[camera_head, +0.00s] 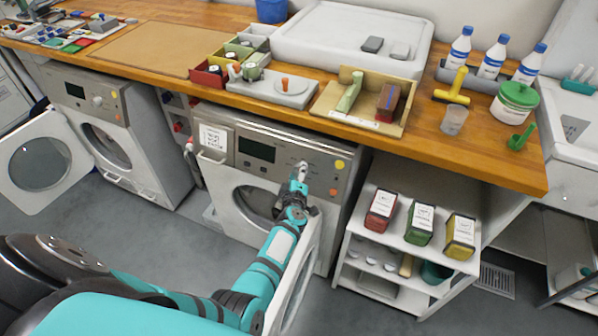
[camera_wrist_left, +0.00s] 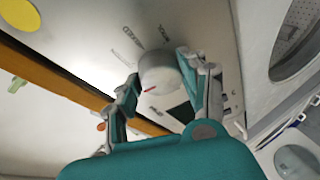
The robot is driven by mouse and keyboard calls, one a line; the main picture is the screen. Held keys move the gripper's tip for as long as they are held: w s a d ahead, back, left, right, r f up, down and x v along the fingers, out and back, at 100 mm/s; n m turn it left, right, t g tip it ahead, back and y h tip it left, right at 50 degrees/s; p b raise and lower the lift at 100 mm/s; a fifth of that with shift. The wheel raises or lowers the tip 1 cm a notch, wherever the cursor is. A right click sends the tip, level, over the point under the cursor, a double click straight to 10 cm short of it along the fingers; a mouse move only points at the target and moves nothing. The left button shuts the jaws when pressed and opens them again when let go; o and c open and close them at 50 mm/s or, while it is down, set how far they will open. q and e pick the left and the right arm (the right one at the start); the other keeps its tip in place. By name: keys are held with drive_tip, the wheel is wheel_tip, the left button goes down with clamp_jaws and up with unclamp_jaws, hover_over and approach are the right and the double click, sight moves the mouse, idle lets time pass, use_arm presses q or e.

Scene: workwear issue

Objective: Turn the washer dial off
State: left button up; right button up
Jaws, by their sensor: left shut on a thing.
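The washer (camera_head: 270,165) under the counter has a grey control panel with a dark display, a yellow button and a pale round dial (camera_head: 304,167). My left gripper (camera_head: 299,181) is at the panel, its fingers around the dial. In the left wrist view the dial (camera_wrist_left: 160,72) sits between the two fingers of my left gripper (camera_wrist_left: 158,66), which is shut on it. A short red mark shows on the dial's lower left edge. Small printed labels surround it, too blurred to read surely. My right gripper is out of view.
The washer's open door (camera_head: 295,270) stands close beside my left forearm. A second washer (camera_head: 120,130) with its door open (camera_head: 40,165) is at the left. A shelf (camera_head: 415,238) with several labelled tins is at the right. The wooden counter (camera_head: 470,150) overhangs the panel.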

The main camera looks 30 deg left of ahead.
use_arm(q)
drive_tip(key=shift+n, duration=0.6)
drive_tip(key=o, duration=1.2)
